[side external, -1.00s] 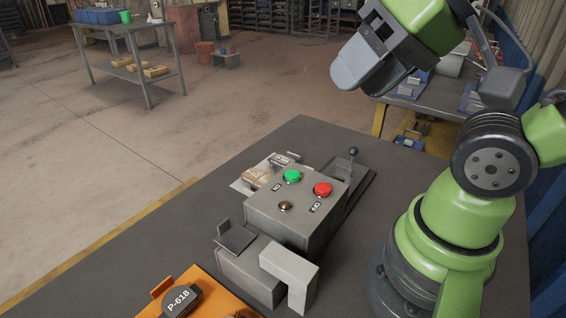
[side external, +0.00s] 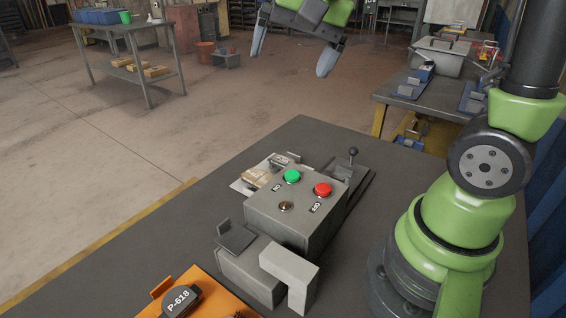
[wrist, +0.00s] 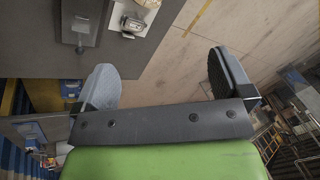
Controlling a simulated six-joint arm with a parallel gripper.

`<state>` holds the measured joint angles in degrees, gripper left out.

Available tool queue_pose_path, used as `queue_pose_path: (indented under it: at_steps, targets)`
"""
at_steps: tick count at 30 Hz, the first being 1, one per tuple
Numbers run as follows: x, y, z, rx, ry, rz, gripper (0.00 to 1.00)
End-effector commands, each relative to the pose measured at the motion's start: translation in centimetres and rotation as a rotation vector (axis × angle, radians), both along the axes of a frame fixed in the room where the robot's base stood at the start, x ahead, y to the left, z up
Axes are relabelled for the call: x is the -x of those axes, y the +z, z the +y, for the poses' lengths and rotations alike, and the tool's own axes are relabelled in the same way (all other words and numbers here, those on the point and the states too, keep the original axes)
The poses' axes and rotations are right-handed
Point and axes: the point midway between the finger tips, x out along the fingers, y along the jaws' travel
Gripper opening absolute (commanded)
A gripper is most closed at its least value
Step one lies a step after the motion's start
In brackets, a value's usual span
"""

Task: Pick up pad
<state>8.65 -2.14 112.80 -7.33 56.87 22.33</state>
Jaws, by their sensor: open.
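A metal part on a pale plate also shows at the top of the wrist view (wrist: 133,21). My gripper (side external: 293,50) is high above and beyond the bench, its two grey fingers wide apart. In the wrist view my gripper (wrist: 165,78) is open and empty.
The grey control box (side external: 297,208) with green, red and brass buttons stands mid-bench. A lever with a black knob (side external: 353,153) rises behind it. A grey block fixture (side external: 255,270) with a bent bracket stands in front. The bench's left part is clear.

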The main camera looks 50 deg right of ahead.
Motion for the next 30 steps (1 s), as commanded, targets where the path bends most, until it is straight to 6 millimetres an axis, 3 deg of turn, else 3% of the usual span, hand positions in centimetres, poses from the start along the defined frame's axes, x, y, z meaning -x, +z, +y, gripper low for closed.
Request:
queue_pose_path:
  at_steps: [1,6,12,18,30]
  targets:
    - [-1.7,-1.1,-1.0,-0.013,-0.061,0.042,0.98]
    - [-6.3,-5.6,-4.6,-0.048,-0.274,0.162,0.98]
    - [-9.6,-12.6,-8.8,-0.075,-0.516,0.289,0.98]
    - [-10.5,-17.6,-11.2,-0.085,-0.669,0.361,0.98]
    - [-10.5,-23.0,-11.7,-0.087,-0.705,0.38,0.98]
